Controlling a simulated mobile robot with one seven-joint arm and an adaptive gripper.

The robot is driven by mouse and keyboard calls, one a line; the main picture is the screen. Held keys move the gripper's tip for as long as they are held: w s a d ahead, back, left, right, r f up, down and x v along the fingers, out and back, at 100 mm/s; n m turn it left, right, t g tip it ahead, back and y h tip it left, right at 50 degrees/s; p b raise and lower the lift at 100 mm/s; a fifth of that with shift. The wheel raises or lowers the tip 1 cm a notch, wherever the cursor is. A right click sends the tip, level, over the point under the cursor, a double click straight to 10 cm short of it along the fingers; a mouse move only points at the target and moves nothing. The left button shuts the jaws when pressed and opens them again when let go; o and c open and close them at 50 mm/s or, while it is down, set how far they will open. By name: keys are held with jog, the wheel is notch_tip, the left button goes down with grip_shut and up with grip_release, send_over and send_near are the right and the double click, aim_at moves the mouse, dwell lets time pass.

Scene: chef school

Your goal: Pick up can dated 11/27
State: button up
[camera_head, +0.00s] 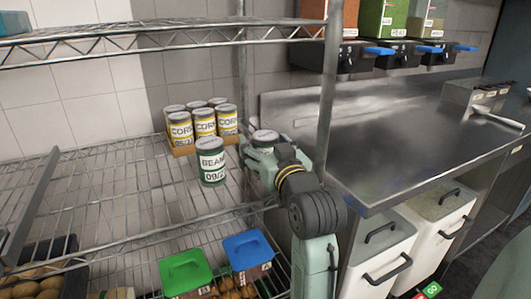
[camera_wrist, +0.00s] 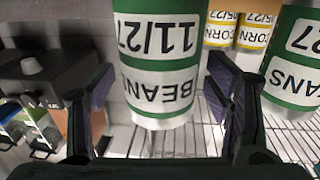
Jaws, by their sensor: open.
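The can dated 11/27 (camera_wrist: 155,60) is a green and white beans can, upside down in the wrist view, where its label reads 11/27. It stands between the two fingers of my open gripper (camera_wrist: 160,88), with gaps visible on both sides. In the head view, my gripper (camera_head: 262,158) surrounds this can, and only its top (camera_head: 264,136) shows clearly. A second beans can (camera_head: 211,161) stands just left of it on the wire shelf, its date starting 09/2; it also shows at the right in the wrist view (camera_wrist: 296,70).
Several yellow corn cans (camera_head: 204,122) stand in a cardboard tray (camera_head: 183,150) behind the beans cans. A shelf post (camera_head: 329,80) rises close to my arm on the right. An upper wire shelf (camera_head: 130,38) hangs above. The left part of the can shelf (camera_head: 110,200) is bare.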

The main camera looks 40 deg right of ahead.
jog(key=shift+c, duration=0.3)
jog(key=c, duration=1.4)
jog(key=shift+r, duration=0.15)
jog(key=shift+c, duration=0.2)
